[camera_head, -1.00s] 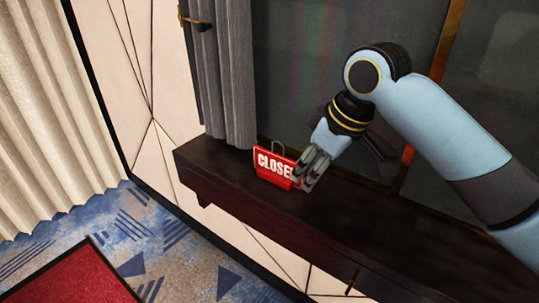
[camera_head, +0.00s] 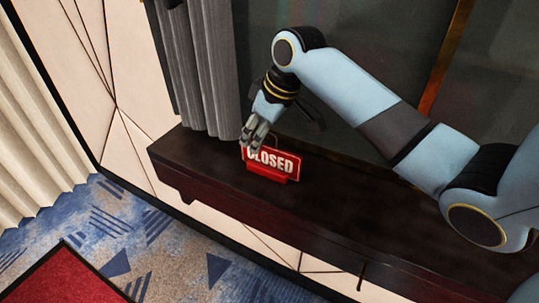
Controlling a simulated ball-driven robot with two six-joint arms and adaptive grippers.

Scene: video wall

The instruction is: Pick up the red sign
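The red sign (camera_head: 280,164) with white "CLOSED" lettering stands upright on a dark wooden ledge (camera_head: 350,215). A thin wire loop rises behind it. My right gripper (camera_head: 250,148) is at the sign's upper left edge, with its fingers in front of the first letter and covering part of it. I cannot tell whether the fingers touch the sign, or how far apart they are. My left gripper is not in view.
A grey curtain (camera_head: 207,70) hangs at the left end of the ledge, close behind my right gripper. A dark panel (camera_head: 375,45) stands behind the ledge. The ledge is clear to the right of the sign. Blue patterned carpet (camera_head: 170,245) and a red mat (camera_head: 70,280) lie below.

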